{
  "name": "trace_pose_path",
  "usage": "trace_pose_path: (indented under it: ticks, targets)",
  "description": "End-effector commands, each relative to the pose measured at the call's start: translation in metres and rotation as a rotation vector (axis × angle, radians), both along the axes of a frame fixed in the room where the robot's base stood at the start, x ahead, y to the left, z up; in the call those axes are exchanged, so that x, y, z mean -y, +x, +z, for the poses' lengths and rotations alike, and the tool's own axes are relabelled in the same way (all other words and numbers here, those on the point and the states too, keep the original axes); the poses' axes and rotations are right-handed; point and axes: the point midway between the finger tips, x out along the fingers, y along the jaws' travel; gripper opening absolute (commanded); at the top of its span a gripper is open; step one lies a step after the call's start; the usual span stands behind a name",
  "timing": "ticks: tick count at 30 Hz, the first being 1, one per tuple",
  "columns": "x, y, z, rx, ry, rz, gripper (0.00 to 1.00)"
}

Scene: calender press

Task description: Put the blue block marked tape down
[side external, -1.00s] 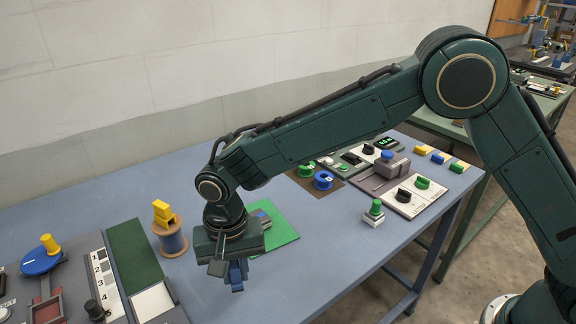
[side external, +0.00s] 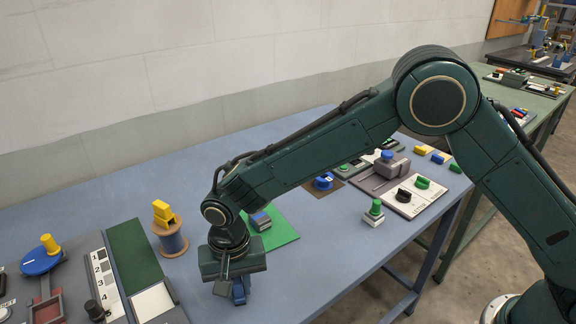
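My gripper (side external: 232,287) points down near the front edge of the blue-grey table (side external: 330,240), in front of the green mat. It is shut on a blue block (side external: 240,291), which shows below and to the right of the fingers. I cannot read any marking on the block. The block is low over the table; whether it touches the top cannot be told from this view.
A green mat (side external: 284,236) with a small grey and blue block (side external: 260,221) on it lies just behind. Panels with knobs and a green button (side external: 375,208) are at the right.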

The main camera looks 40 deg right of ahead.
Motion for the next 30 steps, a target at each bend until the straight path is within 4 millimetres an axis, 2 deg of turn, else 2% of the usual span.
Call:
trace_pose_path:
  ticks: [1,3,17,23,30]
  targets:
    - [0.000,0.000,0.000,0.000,0.000,0.000,0.29]
    - [0.000,0.000,0.000,0.000,0.000,0.000,0.41]
    - [0.000,0.000,0.006,0.002,0.001,0.000,0.41]
    - [-0.001,0.001,0.024,0.003,0.003,0.000,0.41]
    - [0.000,0.001,0.061,0.003,0.003,0.000,0.41]
